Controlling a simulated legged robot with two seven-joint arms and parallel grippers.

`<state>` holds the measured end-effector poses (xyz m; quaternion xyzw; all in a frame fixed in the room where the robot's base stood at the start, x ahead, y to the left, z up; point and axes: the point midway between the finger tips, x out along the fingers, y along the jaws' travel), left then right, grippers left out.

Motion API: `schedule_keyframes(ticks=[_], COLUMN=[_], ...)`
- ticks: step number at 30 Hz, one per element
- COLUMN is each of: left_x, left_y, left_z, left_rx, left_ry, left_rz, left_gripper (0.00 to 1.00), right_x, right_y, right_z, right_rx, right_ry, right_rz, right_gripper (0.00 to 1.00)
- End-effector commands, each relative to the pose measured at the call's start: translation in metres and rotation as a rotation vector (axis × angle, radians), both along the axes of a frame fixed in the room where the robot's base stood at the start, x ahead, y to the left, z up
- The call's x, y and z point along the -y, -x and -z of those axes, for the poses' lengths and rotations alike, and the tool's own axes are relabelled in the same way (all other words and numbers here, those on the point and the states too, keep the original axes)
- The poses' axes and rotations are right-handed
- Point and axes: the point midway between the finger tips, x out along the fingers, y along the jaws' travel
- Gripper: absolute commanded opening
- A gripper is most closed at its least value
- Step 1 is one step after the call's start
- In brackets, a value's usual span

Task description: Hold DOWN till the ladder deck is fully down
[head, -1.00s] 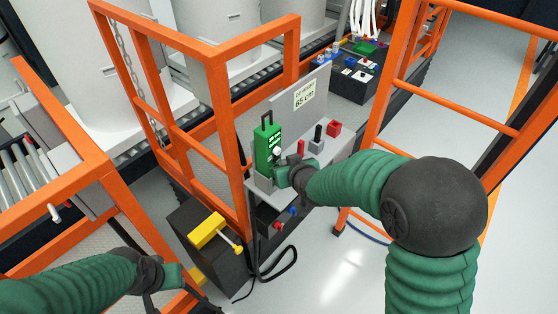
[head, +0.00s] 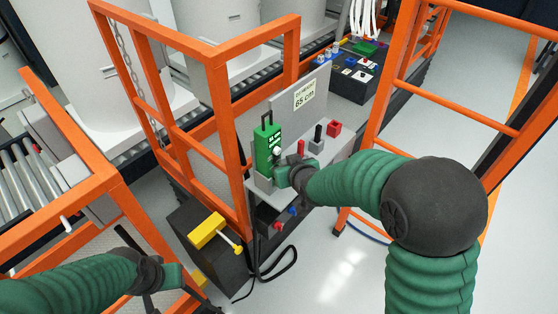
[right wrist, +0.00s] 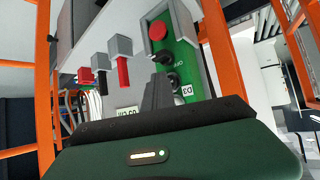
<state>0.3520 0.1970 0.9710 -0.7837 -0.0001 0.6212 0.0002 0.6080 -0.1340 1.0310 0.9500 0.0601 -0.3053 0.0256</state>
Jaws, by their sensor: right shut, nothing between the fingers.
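A green control box (head: 267,138) hangs in a grey holder on the panel by the orange railing. A sign (head: 305,95) reads 65 cm. My left gripper (head: 192,290) is low on the left; its fingers are unclear.
An orange-railed structure (head: 72,145) with rollers stands at left. Levers and a red block (head: 334,128) sit right of the box. A dark box with a yellow handle (head: 207,230) stands below the railing. Orange frame bars (head: 385,110) rise at right. White tanks stand behind.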

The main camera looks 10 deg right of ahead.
Motion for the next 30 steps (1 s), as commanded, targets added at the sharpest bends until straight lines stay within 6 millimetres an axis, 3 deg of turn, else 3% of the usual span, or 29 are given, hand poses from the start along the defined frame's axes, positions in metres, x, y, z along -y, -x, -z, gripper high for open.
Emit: schedule_keyframes(ticks=[30], left_x=[0.0], left_y=[0.0], left_z=[0.001], left_rx=[0.0], left_ry=[0.0], left_rz=[0.0], left_gripper=[0.33], right_x=[0.009], right_y=[0.014], right_z=[0.0], right_rx=[0.0], right_ry=[0.0], right_rz=[0.0], right_gripper=[0.0])
